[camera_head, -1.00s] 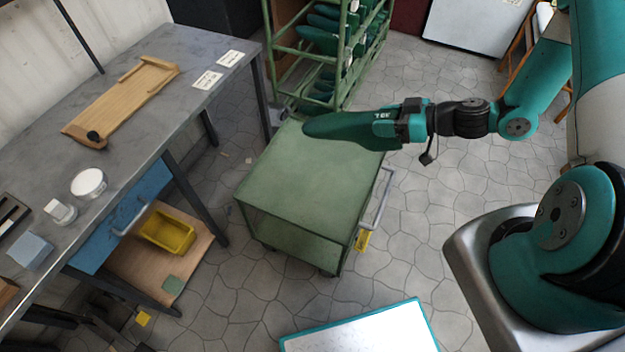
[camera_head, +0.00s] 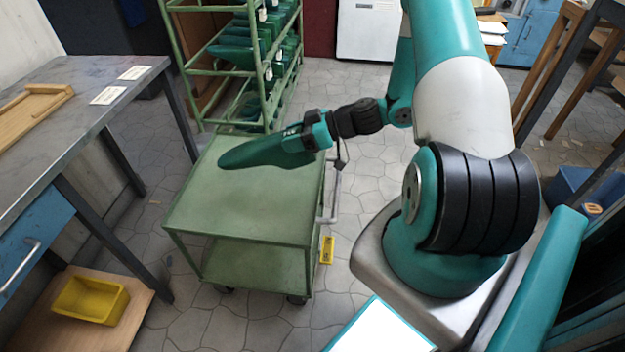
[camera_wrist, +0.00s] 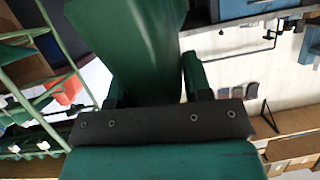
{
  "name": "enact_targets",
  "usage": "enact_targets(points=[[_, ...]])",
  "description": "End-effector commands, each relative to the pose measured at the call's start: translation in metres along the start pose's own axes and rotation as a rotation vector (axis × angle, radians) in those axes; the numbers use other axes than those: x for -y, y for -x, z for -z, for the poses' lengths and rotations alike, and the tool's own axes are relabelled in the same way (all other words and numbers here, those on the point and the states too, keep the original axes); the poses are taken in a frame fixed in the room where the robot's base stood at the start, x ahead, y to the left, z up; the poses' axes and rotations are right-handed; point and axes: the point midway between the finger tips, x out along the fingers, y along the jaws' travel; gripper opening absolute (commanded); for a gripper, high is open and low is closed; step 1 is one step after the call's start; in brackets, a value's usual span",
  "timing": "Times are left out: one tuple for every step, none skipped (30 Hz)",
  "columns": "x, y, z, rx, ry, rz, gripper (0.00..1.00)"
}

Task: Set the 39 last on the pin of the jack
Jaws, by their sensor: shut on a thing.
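A dark green last (camera_head: 255,153) is held level, its narrow toe pointing left, over the green trolley (camera_head: 195,205). My gripper (camera_head: 306,138) is shut on the last's right end. A small white marking there is too small to read now. In the wrist view the last (camera_wrist: 135,40) runs up and away between the two fingers of my gripper (camera_wrist: 155,88). The last seems clear of the trolley top, but the gap is hard to judge. I cannot make out the jack or its pin in either view.
A green rack (camera_head: 270,60) with several green lasts stands behind the trolley. A grey workbench (camera_head: 75,80) with a wooden board (camera_head: 30,115) and two cards is at left; a yellow bin (camera_head: 90,300) sits below it.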

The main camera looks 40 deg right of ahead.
Motion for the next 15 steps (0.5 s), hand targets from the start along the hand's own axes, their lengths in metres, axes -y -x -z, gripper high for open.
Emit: enact_targets(points=[[-0.009, -0.004, -0.03, -0.004, -0.004, -0.02, 0.22], [-0.012, -0.003, -0.038, -0.005, -0.008, -0.028, 0.22], [-0.016, -0.002, -0.048, -0.006, -0.014, -0.04, 0.22], [-0.019, -0.001, -0.055, -0.007, -0.017, -0.049, 0.22], [-0.022, 0.0, -0.061, -0.007, -0.019, -0.057, 0.22], [-0.025, 0.002, -0.068, -0.008, -0.023, -0.067, 0.22], [-0.028, 0.003, -0.073, -0.009, -0.025, -0.074, 0.22], [-0.029, 0.004, -0.077, -0.009, -0.028, -0.079, 0.22], [-0.032, 0.005, -0.082, -0.01, -0.031, -0.086, 0.22], [-0.033, 0.006, -0.086, -0.01, -0.034, -0.091, 0.22], [-0.034, 0.007, -0.088, -0.01, -0.035, -0.095, 0.22], [-0.035, 0.008, -0.09, -0.011, -0.037, -0.098, 0.22], [-0.036, 0.009, -0.091, -0.011, -0.038, -0.101, 0.22], [-0.037, 0.009, -0.092, -0.011, -0.038, -0.102, 0.22], [-0.037, 0.01, -0.092, -0.011, -0.039, -0.104, 0.22]])
